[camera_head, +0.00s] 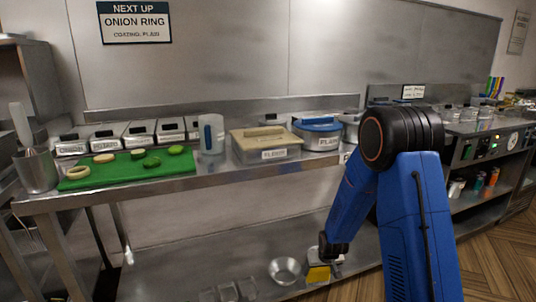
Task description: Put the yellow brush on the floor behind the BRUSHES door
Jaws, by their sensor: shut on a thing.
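My blue arm reaches down in front of the steel counter. My gripper (324,262) is low, near the lower shelf, small and partly hidden by its own wrist. It is shut on a yellow thing that looks like the yellow brush (318,273), just below the dark wrist. The fingers themselves are hard to make out. I cannot tell whether the brush touches the shelf. No door marked BRUSHES is in view.
A metal bowl (285,271) sits on the lower shelf (180,272), just left of the brush. Above, the counter holds a green board (128,172) with food slices and lidded tubs (266,146). Wood floor (500,262) is open at the lower right.

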